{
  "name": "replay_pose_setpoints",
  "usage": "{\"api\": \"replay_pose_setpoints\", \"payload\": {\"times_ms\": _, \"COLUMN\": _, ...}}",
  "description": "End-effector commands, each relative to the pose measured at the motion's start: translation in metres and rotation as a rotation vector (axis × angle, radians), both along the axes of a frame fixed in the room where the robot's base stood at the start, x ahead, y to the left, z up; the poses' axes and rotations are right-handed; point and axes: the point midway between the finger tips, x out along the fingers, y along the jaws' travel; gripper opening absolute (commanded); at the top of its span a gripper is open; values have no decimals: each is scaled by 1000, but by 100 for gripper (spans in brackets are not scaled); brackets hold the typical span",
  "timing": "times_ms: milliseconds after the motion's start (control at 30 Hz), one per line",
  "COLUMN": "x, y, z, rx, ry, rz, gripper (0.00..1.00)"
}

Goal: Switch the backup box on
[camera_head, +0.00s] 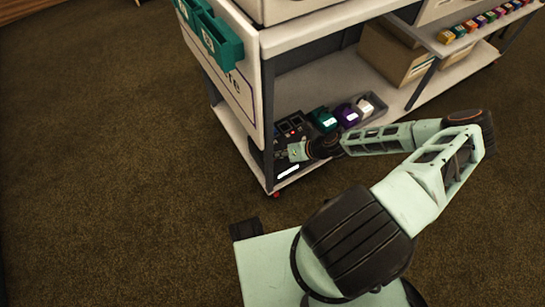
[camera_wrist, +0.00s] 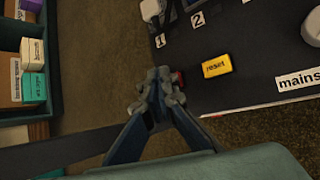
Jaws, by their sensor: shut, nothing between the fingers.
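A dark panel box (camera_head: 284,142) sits on the cart's lower shelf in the head view, with small red spots and a white label too small to read. In the wrist view a dark panel (camera_wrist: 250,88) carries a yellow button marked "reset" (camera_wrist: 216,66), a label reading "mains" (camera_wrist: 299,80) and switches by the numbers 1 and 2. No label reading "backup" is legible in either view. My gripper (camera_head: 297,151) is at the dark box; in the wrist view my gripper (camera_wrist: 160,77) is shut and empty, left of the reset button. A small red part (camera_wrist: 180,78) shows partly behind its fingertips.
A grey tray (camera_head: 383,104) beside the dark box holds teal (camera_head: 322,119), purple (camera_head: 347,115) and white (camera_head: 366,106) items. The cart's upper shelf (camera_head: 330,27) is above my gripper and its post (camera_head: 268,130) stands close left. Open carpet (camera_head: 120,180) lies left.

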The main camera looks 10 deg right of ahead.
Motion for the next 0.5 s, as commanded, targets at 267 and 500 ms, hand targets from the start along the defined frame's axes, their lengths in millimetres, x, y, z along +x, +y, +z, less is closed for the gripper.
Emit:
{"api": "replay_pose_setpoints", "payload": {"times_ms": 267, "x": 0, "y": 0, "z": 3, "rx": 0, "ry": -1, "rz": 1, "gripper": 0}}
{"api": "replay_pose_setpoints", "payload": {"times_ms": 500, "x": 1, "y": -1, "z": 29, "rx": -1, "ry": -1, "rz": 0, "gripper": 0}}
